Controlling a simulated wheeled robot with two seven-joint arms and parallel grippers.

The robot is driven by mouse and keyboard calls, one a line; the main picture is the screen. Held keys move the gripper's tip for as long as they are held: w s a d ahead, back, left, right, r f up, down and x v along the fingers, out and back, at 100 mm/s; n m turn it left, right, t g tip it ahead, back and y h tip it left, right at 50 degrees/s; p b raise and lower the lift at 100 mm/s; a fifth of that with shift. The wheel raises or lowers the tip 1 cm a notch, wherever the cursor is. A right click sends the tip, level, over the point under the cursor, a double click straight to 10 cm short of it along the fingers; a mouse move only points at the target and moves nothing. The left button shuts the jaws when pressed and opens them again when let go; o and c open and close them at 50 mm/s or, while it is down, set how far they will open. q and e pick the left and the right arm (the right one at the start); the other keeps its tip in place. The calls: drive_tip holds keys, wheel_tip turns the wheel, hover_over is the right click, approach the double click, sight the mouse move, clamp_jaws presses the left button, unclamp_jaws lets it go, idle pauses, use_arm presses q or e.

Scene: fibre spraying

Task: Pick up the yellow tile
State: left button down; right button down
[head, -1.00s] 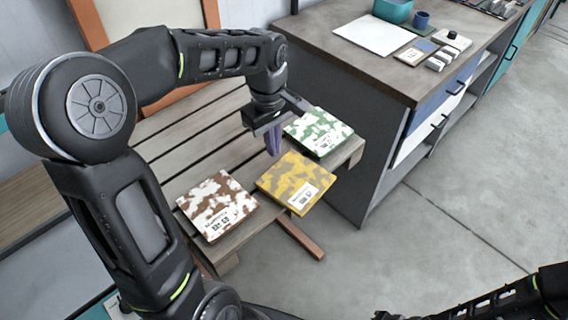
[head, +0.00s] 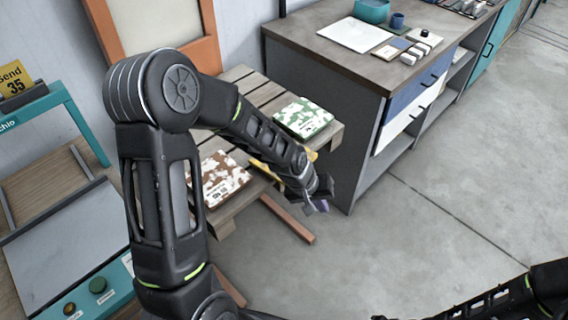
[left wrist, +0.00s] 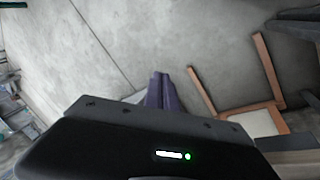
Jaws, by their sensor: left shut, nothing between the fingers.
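The yellow tile (head: 264,169) lies on the slatted wooden stand, between the brown-and-white tile (head: 221,178) and the green-and-white tile (head: 303,118). My left forearm crosses in front of it and hides most of it. My left gripper (head: 322,207) is beyond the stand's front right edge, apart from the tile, and is shut and empty. In the left wrist view its purple fingers (left wrist: 162,92) are together over grey floor, with no tile near them. My right gripper is out of view; only part of the right arm shows at the lower right.
The slatted stand (head: 243,88) is beside a grey workbench (head: 330,65) with drawers. A teal-framed station (head: 60,245) is at the left. An orange-framed board (head: 203,55) leans behind the stand. The floor at the right is clear.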

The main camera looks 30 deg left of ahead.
use_arm(q)
drive_tip(key=s+d+f+m+g+b, duration=0.1)
drive_tip(key=s+d+f, duration=0.2)
drive_tip(key=s+f, duration=0.4)
drive_tip(key=s+d+f+m+g+b, duration=0.1)
drive_tip(key=s+d+f+b, duration=0.1)
drive_tip(key=s+f, duration=0.5)
drive_tip(key=s+d+f+m+g+h+b, duration=0.1)
drive_tip(key=s+d+f+b, duration=0.1)
drive_tip(key=s+d+f, duration=0.3)
wheel_tip(320, 180, down, 2)
drive_tip(key=shift+s+f, duration=0.2)
drive_tip(key=shift+s, duration=0.75)
drive_tip(key=shift+d, duration=0.1)
